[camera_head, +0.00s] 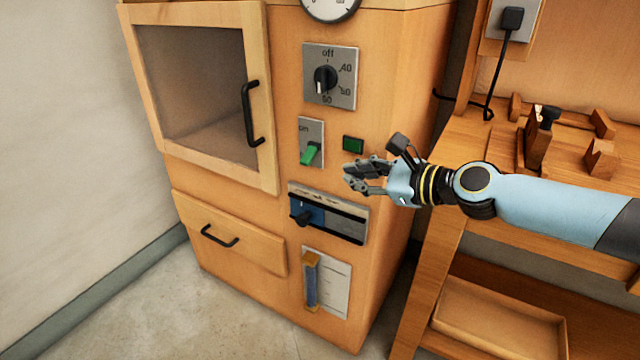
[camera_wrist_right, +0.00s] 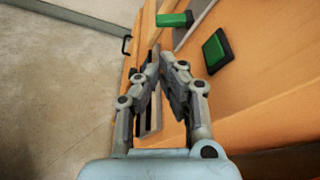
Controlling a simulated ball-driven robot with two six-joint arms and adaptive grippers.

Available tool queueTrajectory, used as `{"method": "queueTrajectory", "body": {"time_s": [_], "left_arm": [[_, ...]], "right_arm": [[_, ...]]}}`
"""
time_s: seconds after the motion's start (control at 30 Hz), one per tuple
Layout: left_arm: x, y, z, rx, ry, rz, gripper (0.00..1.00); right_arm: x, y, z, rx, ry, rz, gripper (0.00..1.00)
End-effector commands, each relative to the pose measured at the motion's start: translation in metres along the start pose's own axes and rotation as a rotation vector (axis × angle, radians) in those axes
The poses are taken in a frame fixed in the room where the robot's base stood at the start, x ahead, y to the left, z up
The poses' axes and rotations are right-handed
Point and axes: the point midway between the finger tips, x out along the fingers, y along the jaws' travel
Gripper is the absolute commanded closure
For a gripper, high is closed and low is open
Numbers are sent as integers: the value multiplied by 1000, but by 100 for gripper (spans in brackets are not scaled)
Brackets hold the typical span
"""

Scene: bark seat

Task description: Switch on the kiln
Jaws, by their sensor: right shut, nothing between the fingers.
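The kiln (camera_head: 225,208) is a wooden cabinet with a glazed door and a front panel. Its switch is a grey plate (camera_head: 312,132) marked "on" at the top, with a green lever (camera_head: 310,154) that slants down, away from that mark. The lever also shows at the top of the wrist view (camera_wrist_right: 174,19). A dark green square (camera_head: 353,145) sits right of the plate. My right gripper (camera_head: 348,177) is shut and empty, just below and right of the lever, apart from it in the picture. My left gripper is out of view.
Above the switch is a round dial (camera_head: 325,79) marked "off" with numbers. The door handle (camera_head: 251,112) juts out at left. A wooden bench (camera_head: 480,165) stands at right.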

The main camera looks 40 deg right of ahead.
Motion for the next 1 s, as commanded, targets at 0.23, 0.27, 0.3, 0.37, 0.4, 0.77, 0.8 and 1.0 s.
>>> {"method": "queueTrajectory", "body": {"time_s": [0.23, 0.27, 0.3, 0.37, 0.4, 0.77, 0.8, 1.0], "left_arm": [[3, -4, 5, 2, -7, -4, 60], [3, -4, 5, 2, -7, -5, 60], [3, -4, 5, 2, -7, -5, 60], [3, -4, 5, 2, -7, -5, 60], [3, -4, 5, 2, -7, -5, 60], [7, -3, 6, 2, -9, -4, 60], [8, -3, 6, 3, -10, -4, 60], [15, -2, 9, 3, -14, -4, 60]], "right_arm": [[1, -1, -4, -11, 5, 1, 100], [1, -1, -4, -11, 5, 1, 100], [1, -1, -4, -11, 5, 1, 100], [1, -1, -4, -11, 5, 1, 100], [1, -1, -4, -11, 5, 1, 100], [45, -1, -5, -8, 3, -3, 100], [52, 0, -5, -7, 3, -3, 100], [85, 0, -6, -9, 5, 0, 100]]}}
